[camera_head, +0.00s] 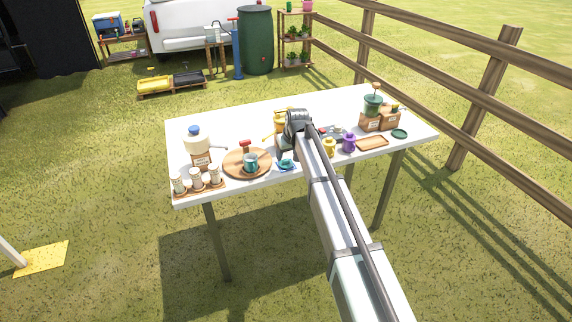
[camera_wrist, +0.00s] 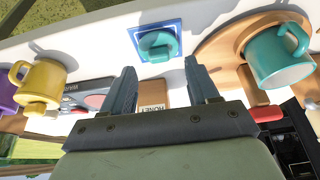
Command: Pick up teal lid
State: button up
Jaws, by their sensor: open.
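The teal lid (camera_wrist: 158,45) is a small round piece with a raised grip, resting on a blue-and-white square (camera_wrist: 138,33) on the white table. In the head view the lid (camera_head: 285,164) is near the front edge, right of the round wooden board. My gripper (camera_wrist: 161,68) is open and empty in the wrist view. The lid lies beyond its fingertips, roughly between their lines, not touched. In the head view my arm hides most of the gripper.
A teal-handled mug (camera_wrist: 278,60) stands on the round board (camera_head: 232,168), close beside the lid. A yellow mug (camera_wrist: 40,80) and a purple mug (camera_head: 348,144) are on the other side. A honey box (camera_wrist: 151,96) shows between the fingers. Shakers (camera_head: 196,178) stand at the left corner.

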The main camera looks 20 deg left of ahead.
aim_at(286, 159)
jog(key=x, duration=0.3)
jog(key=shift+w+f, duration=0.15)
jog(key=shift+f, duration=0.1)
grip_shut()
dwell(0.3)
notch_tip(286, 159, up, 9)
jog(key=s+a+r, duration=0.6)
jog(key=s+a, duration=0.3)
jog(key=a, duration=0.1)
jog(key=shift+s+n, duration=0.3)
jog(key=shift+n, duration=0.1)
